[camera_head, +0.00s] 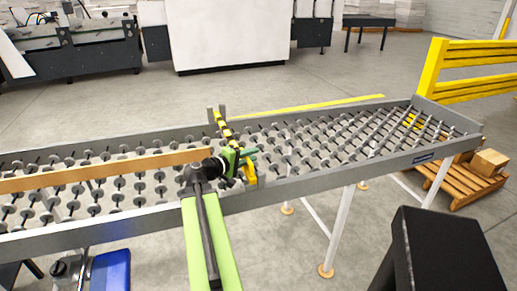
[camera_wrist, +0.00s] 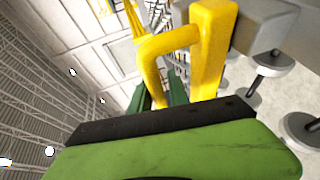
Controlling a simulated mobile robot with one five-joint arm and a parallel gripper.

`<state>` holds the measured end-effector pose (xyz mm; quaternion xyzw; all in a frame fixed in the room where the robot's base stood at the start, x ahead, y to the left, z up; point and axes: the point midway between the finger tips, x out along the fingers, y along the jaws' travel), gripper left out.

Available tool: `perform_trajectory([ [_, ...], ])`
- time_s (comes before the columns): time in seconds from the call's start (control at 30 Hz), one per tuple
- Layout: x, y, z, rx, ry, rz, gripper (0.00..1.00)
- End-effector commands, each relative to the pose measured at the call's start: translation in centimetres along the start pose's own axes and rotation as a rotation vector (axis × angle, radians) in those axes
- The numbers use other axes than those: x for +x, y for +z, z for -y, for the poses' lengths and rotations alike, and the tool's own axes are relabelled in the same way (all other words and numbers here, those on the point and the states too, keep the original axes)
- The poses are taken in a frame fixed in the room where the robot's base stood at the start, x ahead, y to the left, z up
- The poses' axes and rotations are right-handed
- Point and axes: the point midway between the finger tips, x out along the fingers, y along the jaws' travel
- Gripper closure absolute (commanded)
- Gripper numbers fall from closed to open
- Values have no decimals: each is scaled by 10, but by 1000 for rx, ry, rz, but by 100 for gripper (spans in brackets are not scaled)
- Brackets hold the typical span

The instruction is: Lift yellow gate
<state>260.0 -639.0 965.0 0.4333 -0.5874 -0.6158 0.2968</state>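The yellow gate (camera_head: 225,130), with dark markings, stands across the roller conveyor (camera_head: 292,186) near its middle. In the wrist view its yellow post (camera_wrist: 212,45) and a bent yellow handle (camera_wrist: 165,42) are close ahead. In the wrist view the green fingers of my gripper (camera_wrist: 159,92) stand on either side of the handle's lower bar. I cannot tell whether they press on it. The fingers' bases are hidden behind my gripper's body.
A brown strip (camera_head: 90,171) runs along the conveyor left of the gate. Machines (camera_head: 75,48) stand behind. Open floor lies between them and the conveyor.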

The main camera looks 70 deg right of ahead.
Motion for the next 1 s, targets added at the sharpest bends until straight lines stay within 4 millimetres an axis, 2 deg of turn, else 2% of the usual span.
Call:
perform_trajectory([
  [0.03, 2, 1, 0, 1, 0, 3, 86],
  [0.13, 5, 3, -1, 1, 0, 8, 99],
  [0.17, 5, 3, -1, 2, 0, 9, 100],
  [1.0, 9, 6, -2, 2, 2, 17, 100],
])
